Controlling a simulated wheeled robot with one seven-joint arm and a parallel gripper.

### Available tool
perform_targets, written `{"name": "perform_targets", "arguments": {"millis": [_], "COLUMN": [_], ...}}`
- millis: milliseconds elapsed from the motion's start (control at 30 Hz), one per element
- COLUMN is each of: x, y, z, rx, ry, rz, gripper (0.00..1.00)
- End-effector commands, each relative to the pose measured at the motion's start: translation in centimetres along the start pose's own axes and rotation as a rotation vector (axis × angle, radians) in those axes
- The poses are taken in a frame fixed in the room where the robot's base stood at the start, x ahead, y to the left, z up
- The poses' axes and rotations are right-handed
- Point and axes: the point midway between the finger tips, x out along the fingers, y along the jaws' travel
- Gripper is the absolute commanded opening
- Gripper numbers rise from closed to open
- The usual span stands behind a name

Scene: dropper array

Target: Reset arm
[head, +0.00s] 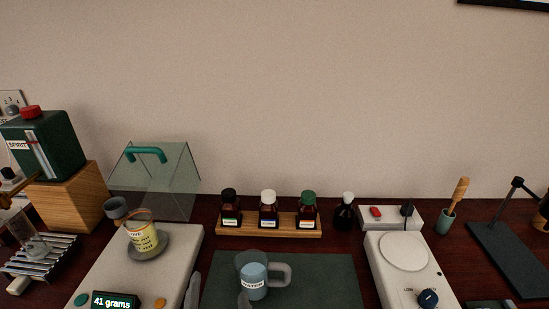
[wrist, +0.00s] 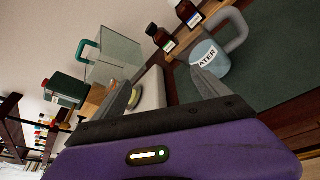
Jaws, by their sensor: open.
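My gripper (head: 218,297) shows at the bottom edge of the head view as two grey fingertips, spread apart with nothing between them. In the wrist view my gripper (wrist: 167,80) is open and empty. A blue-grey mug labelled WATER (head: 254,280) stands on the dark green mat (head: 331,280), just beyond and beside the right fingertip. The mug also shows in the wrist view (wrist: 209,60), close to the right finger. I cannot tell whether finger and mug touch.
A scale (head: 182,258) reading 41 grams holds a yellow-labelled beaker (head: 145,240) at left. Three bottles stand in a wooden rack (head: 283,230) behind the mat. A glass cover (head: 178,185) stands behind the scale; a white hot plate (head: 389,273) is at right.

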Motion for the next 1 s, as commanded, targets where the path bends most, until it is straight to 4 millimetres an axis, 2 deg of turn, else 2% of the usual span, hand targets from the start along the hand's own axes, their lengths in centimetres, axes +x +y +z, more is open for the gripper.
{"name": "perform_targets", "arguments": {"millis": [133,267,400,600,800,1000], "x": [-1.8,-4.0,-7.4,-12.9,-18.9,-25.1], "y": [-0.1,-2.2,-5.7,-10.8,-15.5,-19.7], "z": [-0.8,-0.9,-0.2,1.9,4.4,6.6], "rx": [0.396,0.763,1.171,1.678,2.093,2.388], "ry": [0.066,0.140,0.212,0.258,0.224,0.100], "rz": [0.128,0.195,0.225,0.236,0.239,0.240], "gripper": [0.85,0.85,0.85,0.85,0.85,0.85]}}
